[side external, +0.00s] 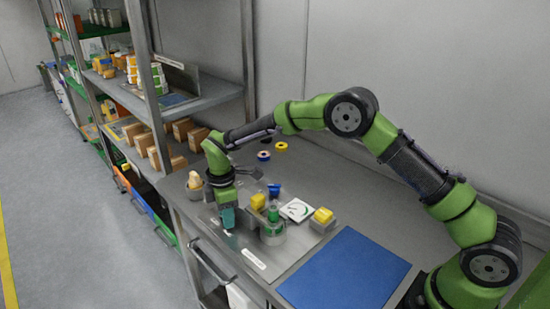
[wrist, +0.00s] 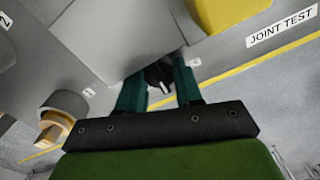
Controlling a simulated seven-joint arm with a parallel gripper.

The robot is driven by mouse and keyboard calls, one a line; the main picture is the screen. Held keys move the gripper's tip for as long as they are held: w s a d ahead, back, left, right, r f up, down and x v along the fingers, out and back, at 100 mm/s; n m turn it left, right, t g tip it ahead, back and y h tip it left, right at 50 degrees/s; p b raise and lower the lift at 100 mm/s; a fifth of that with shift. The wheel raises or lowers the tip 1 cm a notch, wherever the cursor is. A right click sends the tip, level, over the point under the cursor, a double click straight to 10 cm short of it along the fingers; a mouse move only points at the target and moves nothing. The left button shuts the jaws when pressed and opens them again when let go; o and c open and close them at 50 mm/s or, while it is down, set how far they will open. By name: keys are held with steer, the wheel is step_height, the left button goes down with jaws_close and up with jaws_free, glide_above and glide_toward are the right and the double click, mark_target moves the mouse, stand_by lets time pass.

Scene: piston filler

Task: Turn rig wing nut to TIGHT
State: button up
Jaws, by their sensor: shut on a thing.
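My gripper (wrist: 158,78) has its two teal fingers closed around a small dark knob-like part (wrist: 160,76) with a white mark, on the face of a grey block (wrist: 110,35). This dark part may be the wing nut; its shape is mostly hidden by the fingers. No TIGHT label is readable. In the side view my gripper (side external: 228,216) points down at the near left part of the bench, beside the piston filler parts, and hides what it holds. A gold winged part (wrist: 62,125) on a grey round boss shows at left in the wrist view, apart from the fingers.
A yellow block (wrist: 228,12) and a JOINT TEST label (wrist: 283,34) are close to the fingers. In the side view, a clear and green vessel (side external: 272,226), a white dial (side external: 296,209) and a yellow-topped block (side external: 322,217) stand right of my gripper. A blue mat (side external: 345,272) lies clear.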

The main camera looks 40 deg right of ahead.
stand_by(0.3)
steer(key=o, duration=1)
steer(key=shift+o, duration=0.2)
